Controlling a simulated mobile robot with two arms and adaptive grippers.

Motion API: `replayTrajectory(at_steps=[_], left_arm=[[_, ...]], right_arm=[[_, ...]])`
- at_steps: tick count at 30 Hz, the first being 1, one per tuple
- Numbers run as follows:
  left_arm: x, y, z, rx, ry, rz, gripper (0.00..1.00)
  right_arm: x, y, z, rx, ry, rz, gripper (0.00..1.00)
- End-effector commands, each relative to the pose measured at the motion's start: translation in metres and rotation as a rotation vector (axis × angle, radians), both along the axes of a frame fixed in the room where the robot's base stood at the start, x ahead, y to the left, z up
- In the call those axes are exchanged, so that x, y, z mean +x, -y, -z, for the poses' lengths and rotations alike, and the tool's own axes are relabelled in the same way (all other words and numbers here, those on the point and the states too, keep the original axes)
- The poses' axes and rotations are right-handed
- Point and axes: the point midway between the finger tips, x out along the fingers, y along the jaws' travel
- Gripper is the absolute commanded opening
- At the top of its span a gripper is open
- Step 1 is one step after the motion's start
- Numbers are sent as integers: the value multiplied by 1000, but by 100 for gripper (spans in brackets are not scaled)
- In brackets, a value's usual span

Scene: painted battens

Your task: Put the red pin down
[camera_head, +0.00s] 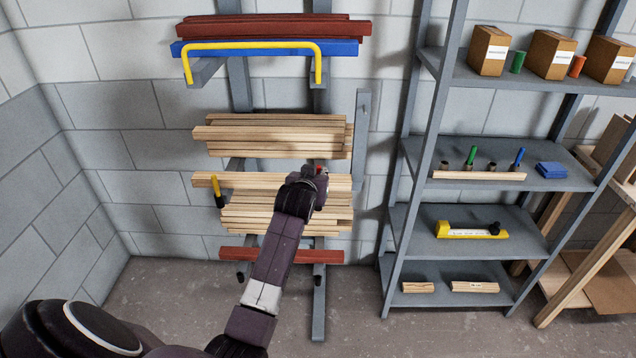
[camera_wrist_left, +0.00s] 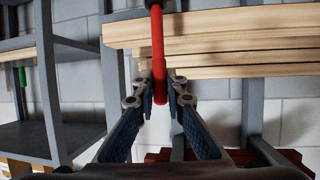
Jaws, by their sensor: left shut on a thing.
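The red pin (camera_wrist_left: 158,50) is a slim red rod with a black end at the top of the left wrist view. My left gripper (camera_wrist_left: 160,92) is shut on it, with its fingers on either side of the rod. In the head view the left gripper (camera_head: 318,180) is at the right part of the batten rack, in front of the wooden battens (camera_head: 290,213). Only a small bit of red (camera_head: 320,170) shows there, and the gripper hides the rest of the pin. My right gripper is in neither view.
A yellow pin with a black end (camera_head: 216,190) is at the rack's left. A wooden block (camera_head: 450,175) with green and blue pins stands on the grey shelf unit to the right. Red battens (camera_head: 280,255) lie low on the rack. Floor in front is clear.

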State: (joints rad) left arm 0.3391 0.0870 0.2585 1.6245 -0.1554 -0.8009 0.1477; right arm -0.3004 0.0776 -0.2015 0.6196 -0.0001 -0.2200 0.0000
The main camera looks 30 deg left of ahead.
Motion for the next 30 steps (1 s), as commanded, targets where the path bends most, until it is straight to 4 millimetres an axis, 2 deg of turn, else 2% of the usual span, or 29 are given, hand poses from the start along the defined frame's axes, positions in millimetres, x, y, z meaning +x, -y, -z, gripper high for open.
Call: replayTrajectory(at_steps=[3,7,19,20,24,30], left_arm=[[-1,1,21,-4,-6,0,0],[-1,0,35,-3,-4,0,0],[0,0,41,-2,-1,0,0],[0,0,40,-2,-1,0,14],[0,0,40,-2,-2,0,28],[0,0,40,-1,-3,0,28]], right_arm=[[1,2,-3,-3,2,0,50],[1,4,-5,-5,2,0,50],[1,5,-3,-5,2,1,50],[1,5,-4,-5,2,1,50],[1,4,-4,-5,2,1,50],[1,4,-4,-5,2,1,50]])
